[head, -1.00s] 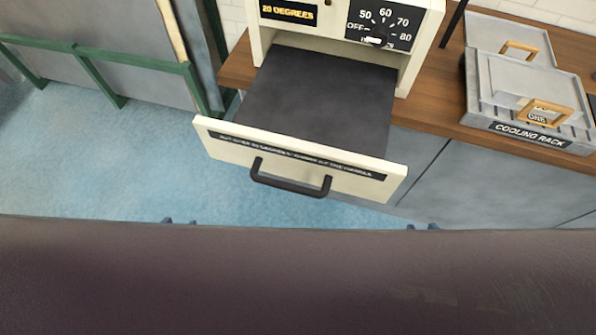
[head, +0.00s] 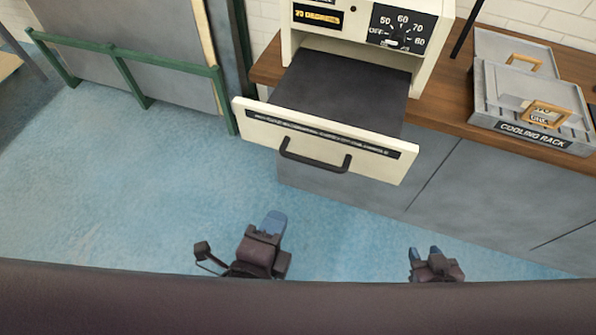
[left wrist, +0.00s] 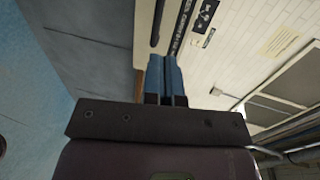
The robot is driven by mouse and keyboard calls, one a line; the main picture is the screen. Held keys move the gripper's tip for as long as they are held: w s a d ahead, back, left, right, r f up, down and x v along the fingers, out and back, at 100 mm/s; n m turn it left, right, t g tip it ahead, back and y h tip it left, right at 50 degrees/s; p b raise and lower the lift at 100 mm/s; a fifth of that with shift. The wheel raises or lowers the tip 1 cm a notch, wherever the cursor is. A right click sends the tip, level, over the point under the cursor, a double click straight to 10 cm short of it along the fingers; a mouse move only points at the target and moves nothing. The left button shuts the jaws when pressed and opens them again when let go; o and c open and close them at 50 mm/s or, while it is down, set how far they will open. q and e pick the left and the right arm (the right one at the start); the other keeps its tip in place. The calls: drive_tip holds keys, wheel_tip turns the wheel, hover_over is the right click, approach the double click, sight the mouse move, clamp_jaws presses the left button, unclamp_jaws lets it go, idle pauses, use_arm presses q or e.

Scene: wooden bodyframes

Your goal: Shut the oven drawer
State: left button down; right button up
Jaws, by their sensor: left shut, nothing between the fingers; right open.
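The oven is a cream box on the counter with a dial panel (head: 402,28). Its drawer is pulled out, showing a dark flat interior (head: 340,90). The cream drawer front (head: 257,120) has a dark label strip and a black bar handle (head: 315,165). My left gripper (head: 274,220) is shut and empty, below and left of the handle, apart from it in the head view. Its blue fingers (left wrist: 164,75) also show together in the left wrist view, with the cream drawer front (left wrist: 146,40) beyond. My right gripper (head: 425,251) is open and empty, lower right of the drawer.
A grey box labelled cooling rack (head: 530,95) stands on the wooden counter (head: 450,112) at right. Grey cabinet fronts (head: 480,185) lie below it. A green rail (head: 130,62) stands at left. The blue floor (head: 120,190) at left is clear.

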sight(304, 162)
use_arm(q)
drive_tip(key=x, duration=1.3)
drive_tip(key=shift+w+b, duration=0.35)
drive_tip(key=shift+b, duration=0.05)
drive_tip(key=shift+w, duration=0.1)
